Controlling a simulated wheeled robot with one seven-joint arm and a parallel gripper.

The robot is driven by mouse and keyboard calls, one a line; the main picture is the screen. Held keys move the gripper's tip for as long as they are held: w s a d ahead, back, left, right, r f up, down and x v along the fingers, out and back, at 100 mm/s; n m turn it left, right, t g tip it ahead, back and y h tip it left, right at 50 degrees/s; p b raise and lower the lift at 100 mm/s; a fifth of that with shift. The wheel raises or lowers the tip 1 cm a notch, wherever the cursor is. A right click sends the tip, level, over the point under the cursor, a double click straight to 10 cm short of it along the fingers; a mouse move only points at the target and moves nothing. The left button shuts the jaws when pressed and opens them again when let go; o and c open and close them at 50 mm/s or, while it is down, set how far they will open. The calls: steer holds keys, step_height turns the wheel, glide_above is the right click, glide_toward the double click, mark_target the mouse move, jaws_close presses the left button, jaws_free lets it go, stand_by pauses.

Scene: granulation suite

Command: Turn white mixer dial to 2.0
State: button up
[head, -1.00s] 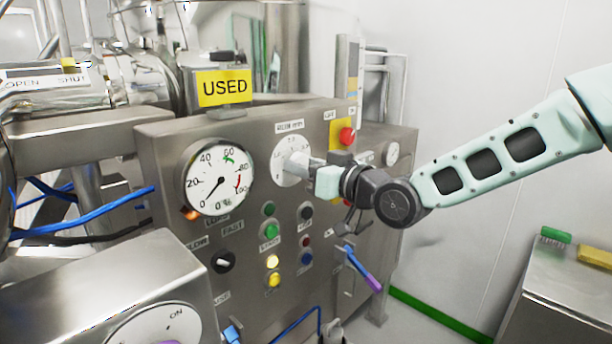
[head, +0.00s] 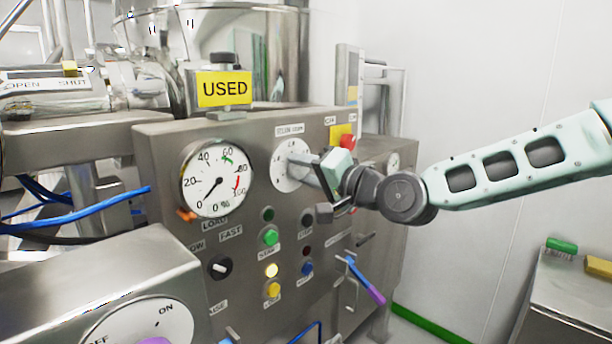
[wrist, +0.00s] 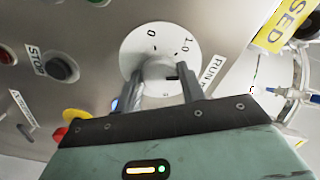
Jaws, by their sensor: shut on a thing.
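The white mixer dial is a round white plate (head: 287,176) on the steel control panel, below a small printed label. In the wrist view the dial plate (wrist: 190,42) shows the marks 0 and 1.0; other marks are hidden or too small to read. My gripper (head: 312,166) is at the dial, its fingers on either side of the knob. In the wrist view my gripper (wrist: 160,88) is shut on the pale knob (wrist: 158,68) at the plate's centre. The knob's pointer reading is not clear.
A load gauge (head: 217,178) is left of the dial, under a yellow USED sign (head: 224,89). A red button (head: 347,141) sits close to the right. Several buttons and a black selector (head: 221,267) lie below. A blue-and-purple handle (head: 362,278) sticks out lower right.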

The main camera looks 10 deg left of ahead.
steer(key=shift+f+m+b, duration=0.1)
steer(key=shift+m+b, duration=0.55)
steer(key=shift+m, duration=1.25)
steer(key=o, duration=1)
steer(key=shift+c, duration=0.2)
steer(key=shift+d, duration=0.15)
steer(key=b+v, duration=0.3)
steer(key=v, duration=1.4)
steer(key=shift+s+b, duration=0.15)
steer(key=shift+b, duration=0.2)
